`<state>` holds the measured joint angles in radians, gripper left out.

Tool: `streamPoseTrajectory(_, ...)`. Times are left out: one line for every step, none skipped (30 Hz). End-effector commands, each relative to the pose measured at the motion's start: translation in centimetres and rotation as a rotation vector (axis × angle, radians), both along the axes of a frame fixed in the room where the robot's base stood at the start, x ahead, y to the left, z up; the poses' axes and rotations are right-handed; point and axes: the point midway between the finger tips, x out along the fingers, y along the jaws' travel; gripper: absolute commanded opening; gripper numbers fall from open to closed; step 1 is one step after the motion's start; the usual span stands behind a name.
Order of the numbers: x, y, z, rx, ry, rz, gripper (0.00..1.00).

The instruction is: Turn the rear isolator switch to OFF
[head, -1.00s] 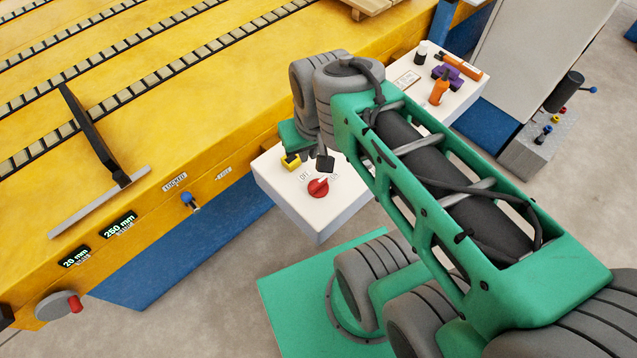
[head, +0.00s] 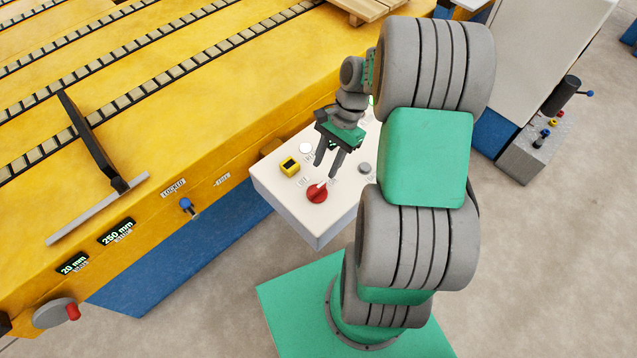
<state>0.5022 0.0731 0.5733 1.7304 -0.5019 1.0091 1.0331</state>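A red rotary switch (head: 317,194) sits on the front part of the white control panel (head: 320,225). It is the only red knob I see on this panel; I cannot read whether it is marked as the rear isolator. Its pale pointer mark seems to face up and right, and the small labels behind it are too blurred to read. My gripper (head: 327,169) is open and empty, pointing down just behind and above the red switch. The fingers look apart from the knob, though the exact gap is unclear.
The yellow machine bed (head: 240,110) lies behind and left. My arm hides the panel's right part.

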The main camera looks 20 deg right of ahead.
Motion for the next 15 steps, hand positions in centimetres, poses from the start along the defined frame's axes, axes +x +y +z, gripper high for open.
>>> streamPoseTrajectory(0.0, 0.0, 0.0, -0.006, 0.018, -0.042, 0.35)
streamPoseTrajectory(0.0, 0.0, 0.0, -0.009, 0.025, -0.061, 0.35)
streamPoseTrajectory(-0.1, 0.1, -0.2, -0.011, 0.032, -0.078, 0.35)
streamPoseTrajectory(-0.1, 0.2, -0.5, -0.012, 0.034, -0.082, 0.35)
streamPoseTrajectory(-0.2, 0.3, -0.8, -0.013, 0.035, -0.084, 0.35)
streamPoseTrajectory(-0.3, 0.6, -1.3, -0.012, 0.038, -0.083, 0.35)
streamPoseTrajectory(-0.4, 0.8, -1.8, -0.011, 0.037, -0.082, 0.35)
streamPoseTrajectory(-0.4, 1.0, -2.3, -0.011, 0.037, -0.082, 0.35)
streamPoseTrajectory(-0.6, 1.3, -3.1, -0.011, 0.037, -0.082, 0.35)
streamPoseTrajectory(-0.7, 1.5, -3.7, -0.012, 0.038, -0.082, 0.35)
streamPoseTrajectory(-0.7, 1.7, -4.2, -0.012, 0.038, -0.081, 0.35)
streamPoseTrajectory(-0.8, 2.0, -4.9, -0.012, 0.037, -0.080, 0.35)
streamPoseTrajectory(-0.9, 2.2, -5.4, -0.012, 0.036, -0.081, 0.35)
streamPoseTrajectory(-0.9, 2.3, -5.8, -0.013, 0.035, -0.082, 0.35)
streamPoseTrajectory(-1.0, 2.5, -6.3, -0.013, 0.035, -0.082, 0.35)
